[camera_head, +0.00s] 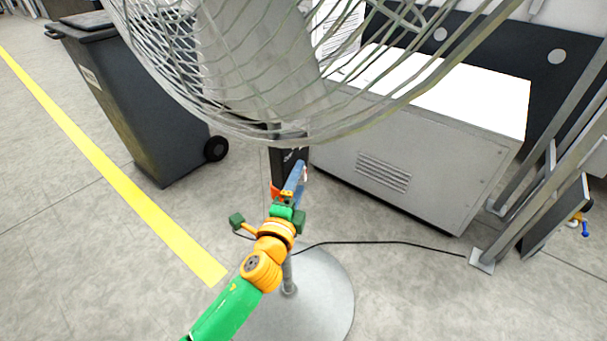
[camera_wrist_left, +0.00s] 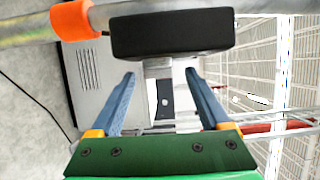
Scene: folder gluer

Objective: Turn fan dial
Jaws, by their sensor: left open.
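The fan's wire cage (camera_head: 290,110) fills the top of the head view. Its dark control box (camera_head: 288,160) sits under the cage, partly behind my gripper. In the left wrist view the box (camera_wrist_left: 172,33) is a black block at the top. A small grey piece (camera_wrist_left: 157,68) shows just below it, between the fingertips; it may be the dial, but I cannot tell. My left gripper (camera_head: 299,172) is at the box. In the wrist view its blue fingers (camera_wrist_left: 160,74) are apart, with the tips close to the box. Contact is not clear. My right gripper is not in view.
The fan's round base (camera_head: 325,300) stands on the floor, with a black cable running right. An orange collar (camera_wrist_left: 72,20) is on the pole beside the box. A dark wheeled bin (camera_head: 140,110) is left; a grey cabinet (camera_head: 420,170) is behind right.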

